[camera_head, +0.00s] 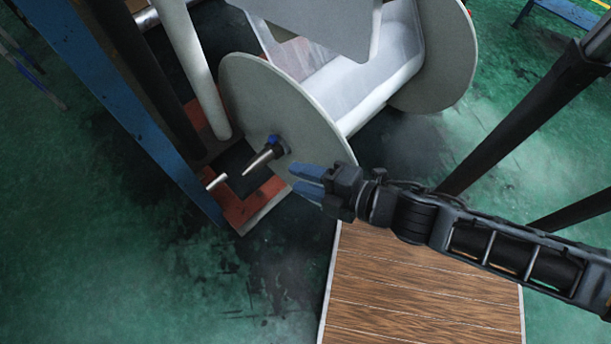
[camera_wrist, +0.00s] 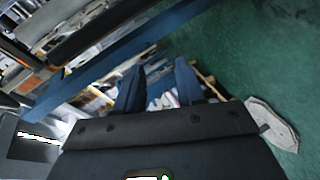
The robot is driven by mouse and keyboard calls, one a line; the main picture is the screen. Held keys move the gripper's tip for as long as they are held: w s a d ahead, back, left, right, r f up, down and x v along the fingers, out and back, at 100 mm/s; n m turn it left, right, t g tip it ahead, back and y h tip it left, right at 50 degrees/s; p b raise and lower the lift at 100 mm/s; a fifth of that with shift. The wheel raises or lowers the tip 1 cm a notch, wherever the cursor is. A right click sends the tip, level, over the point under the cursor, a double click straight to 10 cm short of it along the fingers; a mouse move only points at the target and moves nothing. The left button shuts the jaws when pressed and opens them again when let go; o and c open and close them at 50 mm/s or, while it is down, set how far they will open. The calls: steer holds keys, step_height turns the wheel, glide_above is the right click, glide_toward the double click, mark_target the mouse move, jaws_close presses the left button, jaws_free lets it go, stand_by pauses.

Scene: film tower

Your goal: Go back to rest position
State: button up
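My gripper (camera_head: 294,178) is at the end of my arm, which reaches in from the right. In the wrist view my gripper (camera_wrist: 160,62) shows two blue fingers standing apart with nothing held between them. In the head view it is in front of the near grey disc (camera_head: 280,105) of a large spool, to the right of the metal shaft end (camera_head: 258,160) that sticks out of it. I cannot tell whether it touches the disc.
A pale roll (camera_head: 365,85) lies between the near disc and the far disc (camera_head: 445,50). A blue frame post (camera_head: 125,100) stands at the left. A wood-plank surface (camera_head: 420,290) lies below my arm. Green floor (camera_head: 90,220) is clear at the left.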

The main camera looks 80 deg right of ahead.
stand_by(0.3)
steer(key=s+a+r+m+y, duration=0.2)
steer(key=s+a+r+m, duration=0.1)
steer(key=r+m, duration=0.2)
steer(key=s+a+r+m+t+y, duration=0.1)
steer(key=s+a+r+m+y, duration=0.1)
steer(key=r+m, duration=0.4)
step_height(320, 180, up, 4)
steer(key=shift+s+a+f, duration=0.1)
steer(key=shift+s+a, duration=0.35)
steer(key=shift+a, duration=0.35)
steer(key=shift+d, duration=0.1)
